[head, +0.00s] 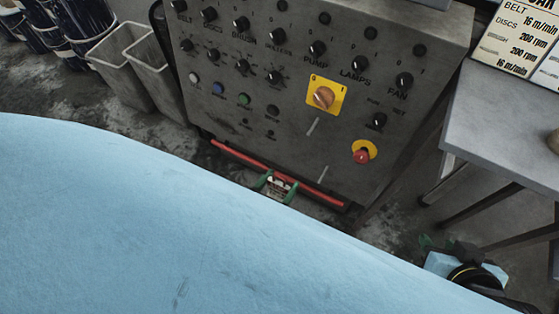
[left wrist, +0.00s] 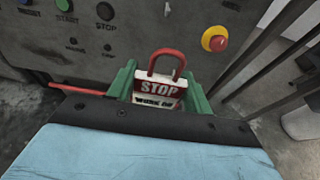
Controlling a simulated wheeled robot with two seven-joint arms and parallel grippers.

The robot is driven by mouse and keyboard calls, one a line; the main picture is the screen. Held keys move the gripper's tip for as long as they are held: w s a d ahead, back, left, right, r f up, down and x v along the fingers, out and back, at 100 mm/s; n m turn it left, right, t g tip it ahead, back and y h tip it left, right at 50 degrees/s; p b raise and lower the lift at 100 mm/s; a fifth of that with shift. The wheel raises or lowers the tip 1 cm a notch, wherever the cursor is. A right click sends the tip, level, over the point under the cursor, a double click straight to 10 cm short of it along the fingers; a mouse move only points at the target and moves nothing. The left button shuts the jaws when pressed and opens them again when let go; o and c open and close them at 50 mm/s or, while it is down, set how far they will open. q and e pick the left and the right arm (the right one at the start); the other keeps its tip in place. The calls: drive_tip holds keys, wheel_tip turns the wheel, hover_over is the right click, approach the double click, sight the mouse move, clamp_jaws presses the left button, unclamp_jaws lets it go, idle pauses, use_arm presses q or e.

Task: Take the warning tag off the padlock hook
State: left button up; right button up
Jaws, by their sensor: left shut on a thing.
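The warning tag (left wrist: 158,92) is red and white with the word STOP and a red loop at its top. In the left wrist view it stands between the green fingers of my left gripper (left wrist: 158,98), which is shut on it. In the head view the tag (head: 279,184) shows small between the green fingertips of my left gripper (head: 276,187), low in front of the grey control panel. I cannot make out the padlock hook, or whether the loop touches anything. My right gripper (head: 427,243) is at the lower right, mostly hidden; its opening cannot be judged.
The grey control panel (head: 290,140) has rows of knobs, a yellow rotary switch (head: 323,96) and a red stop button (head: 362,156). A red bar (head: 235,158) runs along its foot. Grey bins (head: 125,70) stand left, a grey table (head: 500,120) right.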

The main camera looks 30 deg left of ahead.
use_arm(q)
drive_tip(key=shift+r, duration=0.25)
drive_tip(key=shift+s, duration=0.1)
drive_tip(key=shift+s+f, duration=0.1)
drive_tip(key=shift+s, duration=0.05)
drive_tip(key=s+b, duration=0.5)
drive_tip(key=s, duration=0.2)
drive_tip(key=shift+s+b, duration=0.25)
drive_tip(key=shift+b, duration=0.15)
idle(1.0)
drive_tip(key=shift+a, duration=0.1)
drive_tip(key=shift+s, duration=0.1)
idle(0.4)
